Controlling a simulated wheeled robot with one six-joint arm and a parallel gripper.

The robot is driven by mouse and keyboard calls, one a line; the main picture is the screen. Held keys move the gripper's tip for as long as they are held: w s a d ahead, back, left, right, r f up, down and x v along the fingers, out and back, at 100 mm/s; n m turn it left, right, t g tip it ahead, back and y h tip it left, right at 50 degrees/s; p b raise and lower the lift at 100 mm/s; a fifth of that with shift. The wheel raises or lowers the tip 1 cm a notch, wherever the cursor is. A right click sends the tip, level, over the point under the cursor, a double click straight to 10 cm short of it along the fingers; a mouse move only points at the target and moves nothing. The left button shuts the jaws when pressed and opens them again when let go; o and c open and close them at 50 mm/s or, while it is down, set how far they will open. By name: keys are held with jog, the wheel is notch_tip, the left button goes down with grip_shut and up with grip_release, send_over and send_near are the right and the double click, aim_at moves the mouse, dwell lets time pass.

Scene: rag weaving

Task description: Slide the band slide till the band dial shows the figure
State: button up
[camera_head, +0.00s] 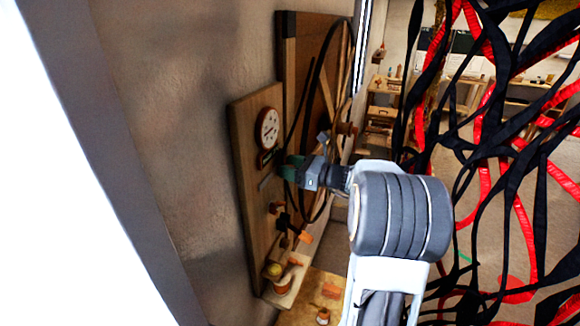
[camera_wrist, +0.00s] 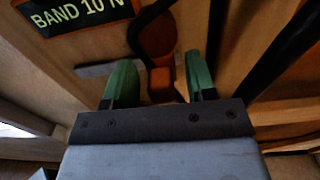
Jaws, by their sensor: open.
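The round band dial (camera_head: 268,128) with a white face and dark rim is on an upright wooden board (camera_head: 246,170); its reading is too small to tell. A dark label (camera_wrist: 80,12) reading "BAND 10 N", cut off, shows in the wrist view. My gripper (camera_head: 288,170) is at the board below the dial. In the wrist view its green fingers (camera_wrist: 158,72) stand apart, either side of an orange-brown piece (camera_wrist: 160,78), which looks like the band slide. I cannot tell whether they touch it. A grey slot (camera_wrist: 92,69) runs left of it.
Black bands hang beside a second wooden panel (camera_head: 304,60) behind the board. Orange pieces (camera_head: 303,236) and a small shelf (camera_head: 285,290) are lower on the board. Red and black strips (camera_head: 482,150) hang across the right side. A plain wall lies left.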

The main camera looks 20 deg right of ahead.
aim_at(271, 174)
grip_shut()
jog(key=shift+s+a+b, duration=0.4)
jog(key=shift+s+a, duration=1.3)
jog(key=shift+a, duration=0.2)
grip_release()
jog(key=shift+d, duration=0.1)
jog(key=b+v, duration=0.2)
jog(key=v, duration=1)
